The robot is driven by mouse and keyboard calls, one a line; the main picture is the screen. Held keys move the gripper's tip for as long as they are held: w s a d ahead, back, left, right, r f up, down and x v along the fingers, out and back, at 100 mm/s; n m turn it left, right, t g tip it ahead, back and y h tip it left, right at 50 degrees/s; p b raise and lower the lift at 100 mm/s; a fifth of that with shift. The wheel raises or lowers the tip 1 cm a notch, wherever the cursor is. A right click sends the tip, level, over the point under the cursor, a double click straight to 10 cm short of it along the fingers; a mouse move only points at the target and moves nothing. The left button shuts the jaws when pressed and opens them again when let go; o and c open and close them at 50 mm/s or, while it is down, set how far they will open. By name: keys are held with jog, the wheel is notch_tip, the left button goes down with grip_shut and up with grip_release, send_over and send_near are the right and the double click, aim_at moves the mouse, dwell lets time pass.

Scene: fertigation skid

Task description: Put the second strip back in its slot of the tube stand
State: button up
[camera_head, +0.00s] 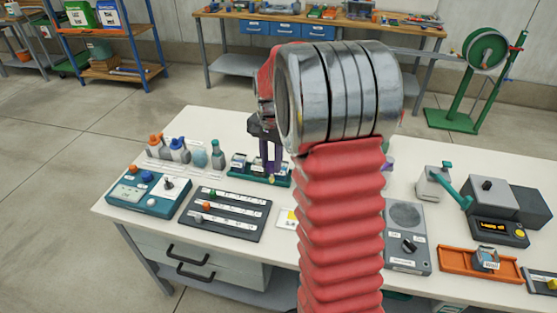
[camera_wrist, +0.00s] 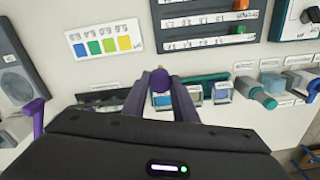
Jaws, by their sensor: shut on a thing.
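The green tube stand (camera_head: 240,173) stands near the middle of the bench, partly hidden by my arm. In the wrist view its teal body (camera_wrist: 208,78) shows beyond the fingers, with small labelled vials (camera_wrist: 222,91) along it. My gripper (camera_head: 271,168) points down at the right part of the stand. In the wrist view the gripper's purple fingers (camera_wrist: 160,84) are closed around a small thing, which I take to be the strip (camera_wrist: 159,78). Only a rounded purple end with a pale tip shows. I cannot tell whether it touches the stand or sits in a slot.
A colour chart card (camera_wrist: 103,40) lies near the stand. A dark panel with sliders (camera_head: 225,213) is in front, and a teal control box (camera_head: 145,192) is at left. Several bottles (camera_head: 198,155) stand left of the stand. A grey stirrer-like plate (camera_head: 405,240) is at right.

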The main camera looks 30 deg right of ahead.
jog(key=w+a+f+n, duration=0.2)
jog(key=a+n, duration=0.4)
jog(key=a, duration=0.4)
jog(key=w+a+f+n, duration=0.2)
jog(key=a+n, duration=0.4)
jog(key=a, duration=0.5)
jog(key=shift+w+f+n, duration=0.15)
jog(key=shift+f+n, duration=0.15)
jog(key=shift+n, duration=0.1)
